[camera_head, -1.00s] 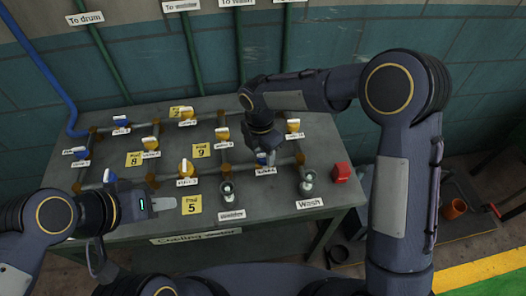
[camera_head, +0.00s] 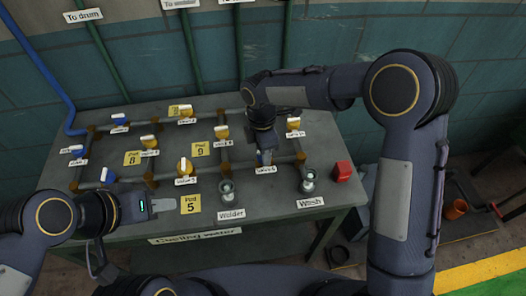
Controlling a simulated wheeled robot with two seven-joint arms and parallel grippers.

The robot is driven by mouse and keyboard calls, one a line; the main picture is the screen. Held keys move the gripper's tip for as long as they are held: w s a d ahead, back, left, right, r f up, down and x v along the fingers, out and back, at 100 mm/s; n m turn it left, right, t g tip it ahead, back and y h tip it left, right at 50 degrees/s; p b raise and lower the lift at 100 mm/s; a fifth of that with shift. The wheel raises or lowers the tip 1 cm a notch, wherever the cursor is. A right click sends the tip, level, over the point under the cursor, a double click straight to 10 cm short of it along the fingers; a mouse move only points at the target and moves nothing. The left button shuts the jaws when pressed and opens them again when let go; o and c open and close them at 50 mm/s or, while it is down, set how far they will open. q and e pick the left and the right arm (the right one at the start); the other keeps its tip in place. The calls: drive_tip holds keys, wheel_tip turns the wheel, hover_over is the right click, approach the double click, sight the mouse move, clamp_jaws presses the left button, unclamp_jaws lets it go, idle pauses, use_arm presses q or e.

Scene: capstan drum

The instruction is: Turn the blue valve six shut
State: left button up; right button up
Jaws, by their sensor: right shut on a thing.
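Valve six, whose label (camera_head: 265,170) reads as number 6, sits on the right part of the pipe rig. My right gripper (camera_head: 265,157) points down just above that label and is shut on the valve's handle. The fingers hide most of the handle, so its exact angle cannot be told. My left gripper (camera_head: 162,205) hovers at the table's front left, beside the yellow "5" tag, away from valve six. Its fingers show from an angle that does not tell whether they are open.
Yellow-handled valves (camera_head: 184,165) and other blue-handled valves (camera_head: 107,175) stand close around on the pipes.

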drive_tip(key=m+b, duration=0.2)
drive_tip(key=m, duration=0.5)
drive_tip(key=m+b, duration=0.1)
drive_tip(key=m, duration=0.5)
drive_tip(key=shift+d+y, duration=0.1)
drive_tip(key=shift+y, duration=0.3)
drive_tip(key=shift+m, duration=0.3)
drive_tip(key=o, duration=1)
drive_tip(key=shift+r, duration=0.15)
drive_tip(key=r, duration=0.7)
drive_tip(key=shift+w+d+r, duration=0.2)
drive_tip(key=shift+w+d, duration=0.05)
drive_tip(key=shift+r, duration=0.1)
